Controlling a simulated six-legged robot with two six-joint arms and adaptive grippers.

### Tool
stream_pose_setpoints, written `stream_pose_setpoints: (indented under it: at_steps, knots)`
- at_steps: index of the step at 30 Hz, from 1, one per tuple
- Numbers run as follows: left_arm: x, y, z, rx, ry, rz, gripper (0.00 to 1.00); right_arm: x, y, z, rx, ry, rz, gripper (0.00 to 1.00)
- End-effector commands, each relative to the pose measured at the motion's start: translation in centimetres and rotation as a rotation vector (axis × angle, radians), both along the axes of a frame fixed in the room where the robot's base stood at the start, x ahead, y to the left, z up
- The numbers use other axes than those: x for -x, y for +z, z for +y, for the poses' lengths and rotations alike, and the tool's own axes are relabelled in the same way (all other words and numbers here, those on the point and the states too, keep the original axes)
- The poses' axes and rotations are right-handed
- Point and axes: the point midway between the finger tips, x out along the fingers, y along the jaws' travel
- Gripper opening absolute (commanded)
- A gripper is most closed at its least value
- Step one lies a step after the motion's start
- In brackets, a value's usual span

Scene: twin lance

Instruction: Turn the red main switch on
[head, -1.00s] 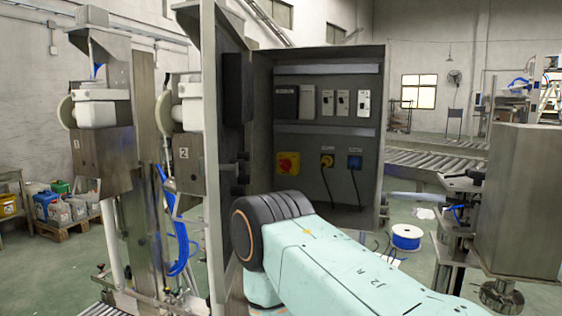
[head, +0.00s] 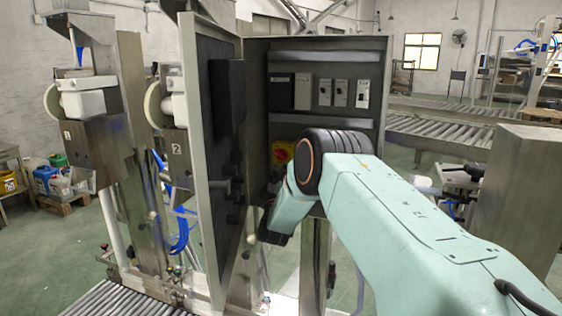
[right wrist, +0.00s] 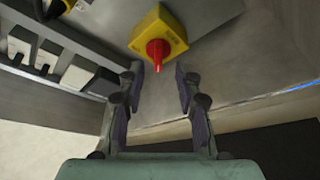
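The red main switch (head: 281,153) is a red knob on a yellow square plate low in the open grey cabinet, partly covered by my right arm in the head view. In the right wrist view the red knob (right wrist: 157,52) stands out from its yellow box, its end near the gap between the fingertips. My right gripper (right wrist: 158,82) is open, with a finger on either side and nothing held. It seems just short of the knob; contact cannot be seen. In the head view my right gripper (head: 278,222) shows only as a dark part below the wrist. My left gripper is not in view.
The cabinet door (head: 205,170) stands open at the left, close to my right wrist. A row of breakers and modules (head: 325,92) sits above the switch. A steel box (head: 517,190) stands at the right. A roller conveyor (head: 440,132) runs behind.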

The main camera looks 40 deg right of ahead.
Motion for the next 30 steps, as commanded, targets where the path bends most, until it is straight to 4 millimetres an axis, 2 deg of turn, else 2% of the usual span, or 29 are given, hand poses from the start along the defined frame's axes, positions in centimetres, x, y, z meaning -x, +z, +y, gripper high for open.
stream_pose_setpoints:
  at_steps: [9, 15, 30]
  knots:
    - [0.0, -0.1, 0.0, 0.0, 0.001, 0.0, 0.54, -2.7, 1.0, -2.7, 0.002, 0.002, -0.002, 0.34]
    - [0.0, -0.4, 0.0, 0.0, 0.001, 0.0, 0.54, -3.8, 1.3, -3.9, -0.001, 0.001, 0.0, 0.34]
    - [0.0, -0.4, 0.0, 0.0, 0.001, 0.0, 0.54, -4.3, 1.6, -4.4, -0.002, 0.003, 0.0, 0.33]
